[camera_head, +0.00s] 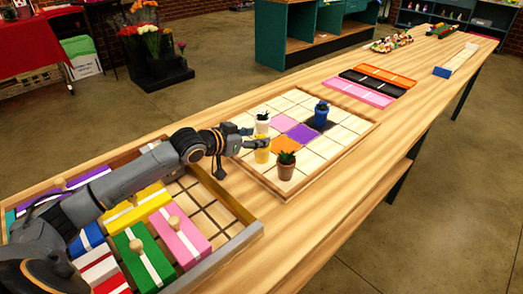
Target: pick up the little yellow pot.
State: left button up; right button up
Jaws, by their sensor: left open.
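The little yellow pot (262,156) stands on the tiled board (325,147), at its left side. My left gripper (249,138) is open, with its fingertips beside the yellow pot and close to a white pot (262,127) just behind it. I cannot tell whether the fingers touch either pot. The top of the yellow pot is partly covered by the gripper. My right gripper is not in view.
A brown pot with a plant (286,171) stands close in front of the yellow pot. A blue pot (321,119) stands farther back. A wooden tray (247,229) of coloured boxes lies under my left arm. The table's right front is clear.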

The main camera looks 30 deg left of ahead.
aim_at(261, 137)
pick_arm(q)
jog(key=x, duration=0.3)
jog(key=shift+w+d+f, duration=0.15)
jog(key=shift+c, duration=0.2)
grip_shut()
